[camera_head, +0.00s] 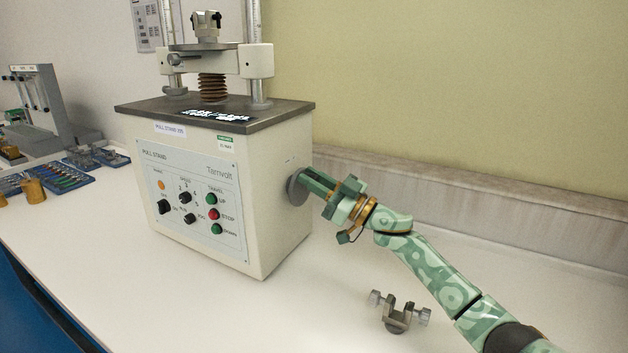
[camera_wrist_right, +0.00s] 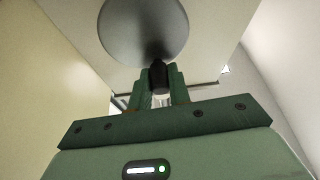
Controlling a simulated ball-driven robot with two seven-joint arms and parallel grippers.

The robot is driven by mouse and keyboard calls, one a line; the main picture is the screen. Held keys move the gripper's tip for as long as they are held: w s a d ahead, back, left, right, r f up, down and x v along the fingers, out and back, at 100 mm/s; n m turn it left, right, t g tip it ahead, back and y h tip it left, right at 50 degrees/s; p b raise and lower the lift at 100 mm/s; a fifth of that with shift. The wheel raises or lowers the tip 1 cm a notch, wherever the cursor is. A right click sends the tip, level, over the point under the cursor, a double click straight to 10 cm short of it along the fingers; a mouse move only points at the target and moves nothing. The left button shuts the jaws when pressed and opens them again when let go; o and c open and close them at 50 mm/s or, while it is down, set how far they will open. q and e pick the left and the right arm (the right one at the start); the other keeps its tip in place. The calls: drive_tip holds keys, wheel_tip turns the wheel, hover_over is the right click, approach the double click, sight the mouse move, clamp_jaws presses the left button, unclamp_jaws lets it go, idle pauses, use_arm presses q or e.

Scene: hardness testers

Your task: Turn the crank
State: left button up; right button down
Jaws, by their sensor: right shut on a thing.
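The crank (camera_head: 296,188) is a grey round disc on the right side of the white pull stand (camera_head: 276,222). In the right wrist view the disc (camera_wrist_right: 143,28) fills the top middle, with a dark knob (camera_wrist_right: 158,77) standing out from its lower part. My right gripper (camera_head: 308,181) reaches the disc from the right. Its green fingers (camera_wrist_right: 160,85) are shut on the dark knob. In the head view the fingers hide the knob and part of the disc. My left gripper is in neither view.
Blue trays (camera_head: 60,178) and a grey device (camera_head: 42,100) stand at the left. A ledge (camera_head: 480,200) runs along the wall behind.

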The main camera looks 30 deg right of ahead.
drive_tip(key=shift+n, duration=0.5)
